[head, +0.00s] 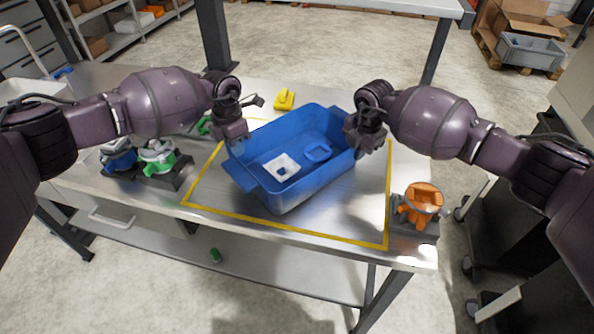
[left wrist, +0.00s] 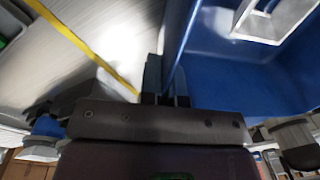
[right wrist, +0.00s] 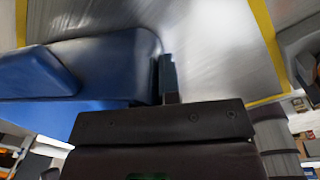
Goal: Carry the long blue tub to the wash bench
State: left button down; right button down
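The long blue tub (head: 290,190) is over the steel table, inside a yellow taped outline. My right gripper (head: 357,142) is at the right rim; in the right wrist view one finger (right wrist: 167,76) lies against the outside of the tub (right wrist: 100,75), and the other finger is hidden. I cannot tell whether the tub touches the table.
Green and blue dispensers (head: 158,158) stand on the table's left, an orange one (head: 422,200) at the right corner. A yellow object (head: 284,99) lies behind the tub. A pale bench top (head: 400,5) stands at the back. Dark carts (head: 500,235) crowd the right. Floor between is clear.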

pick_arm(q)
jog(key=c, duration=1.3)
grip_release()
pick_arm(e)
jog(key=c, duration=1.3)
grip_release()
pick_arm(q)
jog(key=r, duration=1.2)
jog(key=shift+w+a, duration=0.35)
pick_arm(e)
jog(key=r, duration=1.2)
jog(key=shift+s+d, duration=0.3)
jog(key=shift+s, duration=0.1)
pick_arm(q)
jog(key=shift+f, duration=0.1)
pick_arm(e)
jog(key=shift+f, duration=0.1)
